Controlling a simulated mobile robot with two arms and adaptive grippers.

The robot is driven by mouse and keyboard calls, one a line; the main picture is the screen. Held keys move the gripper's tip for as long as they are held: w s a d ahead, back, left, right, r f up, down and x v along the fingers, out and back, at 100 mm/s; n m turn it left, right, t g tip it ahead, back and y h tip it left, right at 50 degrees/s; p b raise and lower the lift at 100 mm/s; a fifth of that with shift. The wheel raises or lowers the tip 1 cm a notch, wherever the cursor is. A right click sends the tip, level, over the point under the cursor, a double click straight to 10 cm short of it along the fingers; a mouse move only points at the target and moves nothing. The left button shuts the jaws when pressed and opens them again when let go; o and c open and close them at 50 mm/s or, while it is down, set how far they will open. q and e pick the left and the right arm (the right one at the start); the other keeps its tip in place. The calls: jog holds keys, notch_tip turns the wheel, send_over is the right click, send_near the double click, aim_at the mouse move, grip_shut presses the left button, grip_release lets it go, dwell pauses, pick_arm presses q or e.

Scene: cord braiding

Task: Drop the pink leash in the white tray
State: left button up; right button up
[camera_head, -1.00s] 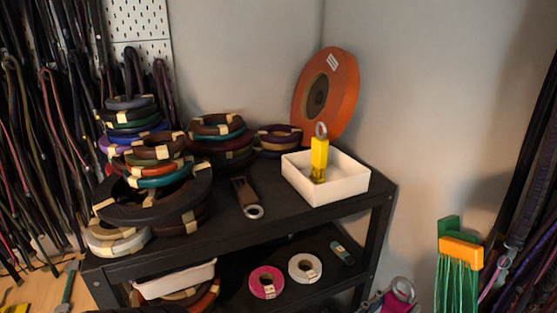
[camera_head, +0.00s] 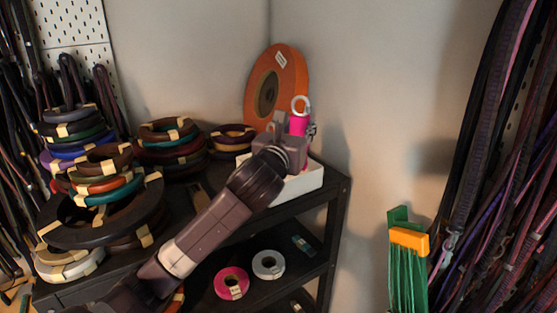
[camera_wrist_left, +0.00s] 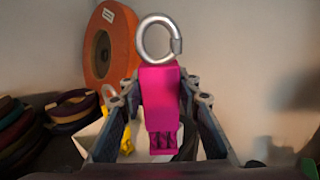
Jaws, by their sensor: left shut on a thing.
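The pink leash (camera_wrist_left: 159,95) stands upright in the left wrist view, with a metal ring at its top. My left gripper (camera_head: 293,128) is shut on it; its two fingers flank the leash in the left wrist view (camera_wrist_left: 158,105). In the head view the pink leash (camera_head: 299,123) shows just above the far side of my gripper. The white tray (camera_head: 305,180) is on the shelf top, mostly hidden behind my left arm and gripper. In the wrist view a part of the tray (camera_wrist_left: 88,138) shows behind the leash. My right gripper is not in view.
An orange disc (camera_head: 277,85) leans on the wall behind the tray. Stacks of cord coils (camera_head: 100,200) fill the shelf's left side. A pink roll (camera_head: 231,283) and a white roll (camera_head: 268,264) lie on the lower shelf. A green bundle (camera_head: 408,270) hangs at right.

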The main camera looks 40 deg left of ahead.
pick_arm(q)
jog(key=s+a+r+n+y, duration=0.1)
jog(key=s+a+r+y, duration=0.1)
jog(key=a+r, duration=0.7)
notch_tip(320, 180, down, 18)
jog(key=d+p, duration=0.1)
jog(key=shift+w+d+r+n+g, duration=0.2)
jog(key=shift+w+d+n+g, duration=0.1)
jog(key=shift+d+g, duration=0.1)
jog(key=shift+f, duration=0.1)
jog(key=shift+f, duration=0.5)
jog(key=o, duration=1.2)
jog(key=shift+o, duration=0.3)
jog(key=shift+r, duration=0.1)
